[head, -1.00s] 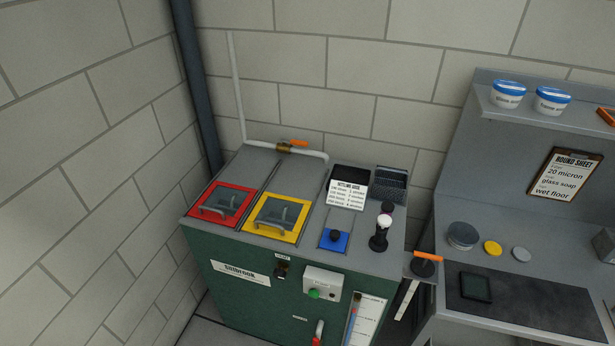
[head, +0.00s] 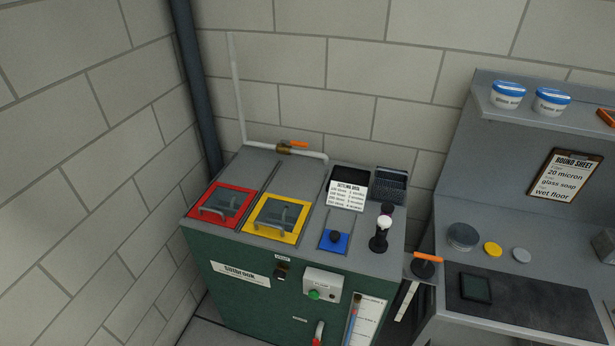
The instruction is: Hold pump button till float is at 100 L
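The pump box (head: 322,282) is a pale box on the front of the green cabinet (head: 225,295), with a green button (head: 314,295) at its lower left. The level gauge (head: 366,320) is a white strip with a blue column, right of the box, cut off by the bottom edge. A small reddish mark (head: 358,298) sits near the gauge's top left. The scale figures are too small to read surely. Neither of my grippers shows in the head view, and nothing visible touches the button.
A red-handled lever (head: 318,333) is below the pump box. A grey bench (head: 450,322) stands at right.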

